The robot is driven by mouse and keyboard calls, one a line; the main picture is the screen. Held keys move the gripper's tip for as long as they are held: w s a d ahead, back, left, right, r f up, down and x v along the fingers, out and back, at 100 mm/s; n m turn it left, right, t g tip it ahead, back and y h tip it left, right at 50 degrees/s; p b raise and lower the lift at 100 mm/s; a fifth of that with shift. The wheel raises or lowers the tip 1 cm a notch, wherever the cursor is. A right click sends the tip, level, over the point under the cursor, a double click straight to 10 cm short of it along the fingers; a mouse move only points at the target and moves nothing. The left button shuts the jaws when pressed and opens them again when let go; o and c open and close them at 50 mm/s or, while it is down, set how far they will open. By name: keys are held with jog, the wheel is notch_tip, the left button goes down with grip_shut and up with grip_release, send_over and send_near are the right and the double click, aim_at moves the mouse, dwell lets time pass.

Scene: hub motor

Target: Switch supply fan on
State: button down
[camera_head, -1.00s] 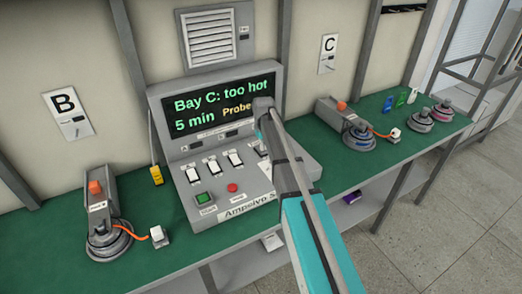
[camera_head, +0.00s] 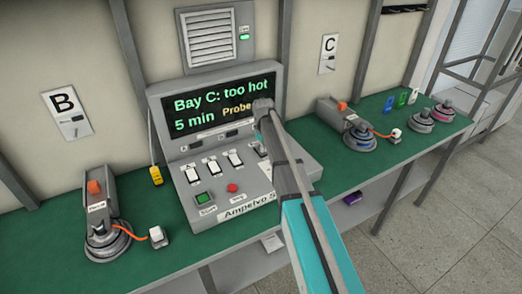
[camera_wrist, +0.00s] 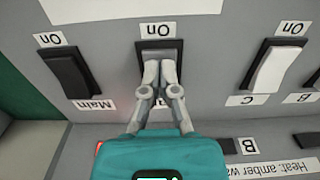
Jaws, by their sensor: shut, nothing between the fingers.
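In the wrist view my gripper (camera_wrist: 161,66) is shut and empty. Its fingertips lie over the middle rocker switch (camera_wrist: 158,45), marked On at one end. My fingers cover most of that switch and its name label. I cannot tell whether they press on it. In the head view my arm hides the gripper and this switch. The wall vent (camera_head: 211,39) has a small indicator (camera_head: 244,37) beside it, lit green. The console (camera_head: 235,190) stands below the vent.
The Main switch (camera_wrist: 68,72) and the C switch (camera_wrist: 275,70) flank my fingers closely. The console screen (camera_head: 215,105) reads "Bay C: too hot, 5 min". A red button (camera_head: 232,188) and green button (camera_head: 204,198) sit on the console front. Hub motors (camera_head: 107,243) stand on the green bench.

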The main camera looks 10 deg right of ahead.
jog(key=shift+r, duration=0.15)
jog(key=shift+r+p, duration=3.4)
jog(key=shift+p, duration=0.1)
jog(key=s+m, duration=0.3)
jog(key=s, duration=2.6)
jog(key=shift+m, duration=0.3)
